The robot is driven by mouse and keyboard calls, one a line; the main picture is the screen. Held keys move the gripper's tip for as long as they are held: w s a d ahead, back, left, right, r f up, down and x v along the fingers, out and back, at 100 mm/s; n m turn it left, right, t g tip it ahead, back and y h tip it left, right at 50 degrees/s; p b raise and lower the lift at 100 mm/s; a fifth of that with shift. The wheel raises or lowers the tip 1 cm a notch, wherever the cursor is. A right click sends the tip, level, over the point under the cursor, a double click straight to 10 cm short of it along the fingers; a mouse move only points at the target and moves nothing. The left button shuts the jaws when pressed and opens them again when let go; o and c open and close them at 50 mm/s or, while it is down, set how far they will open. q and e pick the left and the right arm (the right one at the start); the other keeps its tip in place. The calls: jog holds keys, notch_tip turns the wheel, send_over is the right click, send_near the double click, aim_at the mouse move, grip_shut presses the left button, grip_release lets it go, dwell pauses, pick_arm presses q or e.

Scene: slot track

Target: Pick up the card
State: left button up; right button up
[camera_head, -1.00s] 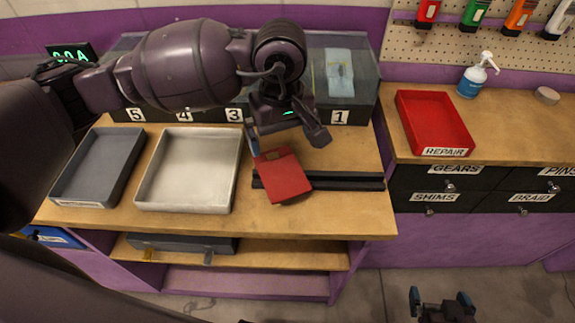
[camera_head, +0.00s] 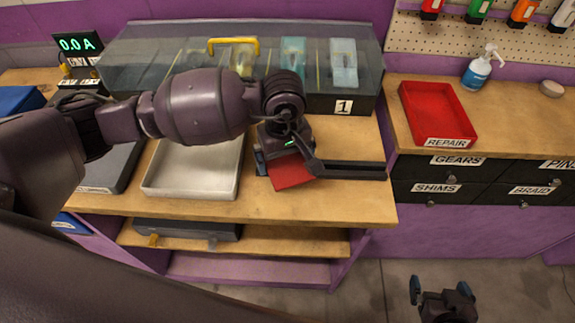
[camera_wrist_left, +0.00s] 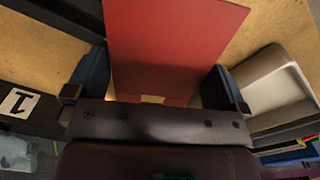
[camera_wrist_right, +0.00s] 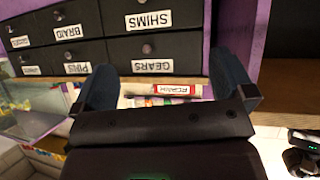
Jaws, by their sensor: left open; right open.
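The red card (camera_head: 291,176) is seen partly covered by my left gripper (camera_head: 286,165) at the black slot track (camera_head: 350,171). In the left wrist view the card (camera_wrist_left: 175,45) is a flat red panel between the two blue fingertips, with a gap to the right finger; the left finger is close to its edge. The left gripper is open. Whether the card sits in the track is hidden. My right gripper (camera_head: 442,290) is open and empty, low over the floor; the right wrist view shows drawers beyond it.
A white tray (camera_head: 150,188) and a grey tray (camera_head: 100,188) lie left of the card. A clear-lidded case (camera_head: 150,60) stands behind. The red REPAIR tray (camera_head: 447,142) and a spray bottle (camera_head: 476,75) are on the right bench.

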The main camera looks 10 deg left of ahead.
pick_arm(q)
jog(key=c, duration=0.6)
jog(key=shift+c, duration=0.2)
notch_tip(320, 180, up, 12)
notch_tip(320, 180, up, 8)
send_over(284, 159)
jog(key=shift+b, duration=0.3)
pick_arm(e)
jog(key=shift+s+d+f, duration=0.1)
jog(key=shift+s+f, duration=0.55)
jog(key=shift+f, duration=0.15)
